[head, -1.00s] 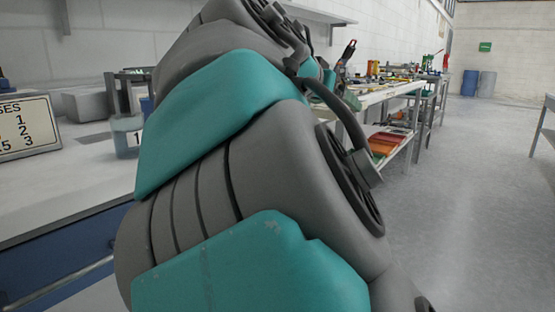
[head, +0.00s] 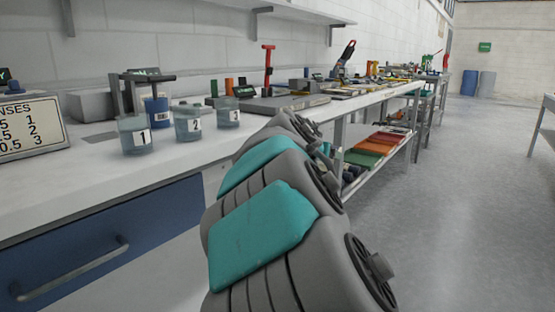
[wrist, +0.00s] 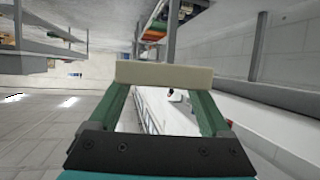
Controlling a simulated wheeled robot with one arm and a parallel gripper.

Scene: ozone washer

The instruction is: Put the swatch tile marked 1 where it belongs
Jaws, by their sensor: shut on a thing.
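In the wrist view my gripper (wrist: 164,88) is shut on a pale cream block (wrist: 164,75), held crosswise at the fingertips. This may be the swatch tile; no number shows on the face in view. In the head view my gripper and the block are hidden by my arm. On the bench (head: 95,180) stand clear jars with blue-grey contents: jar 1 (head: 136,147), jar 2 (head: 188,127) and jar 3 (head: 229,116). A sign (head: 35,131), cut off at the left, shows several rows of numbers, the right column reading 1, 2, 3.
Below the bench is a blue drawer (head: 115,245) with a bar handle. A dark stand (head: 140,95) is behind jar 1. Further back are a flat grey plate (head: 285,103), a red upright tool (head: 268,65) and a lower shelf with coloured trays (head: 375,148). Floor at right is open.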

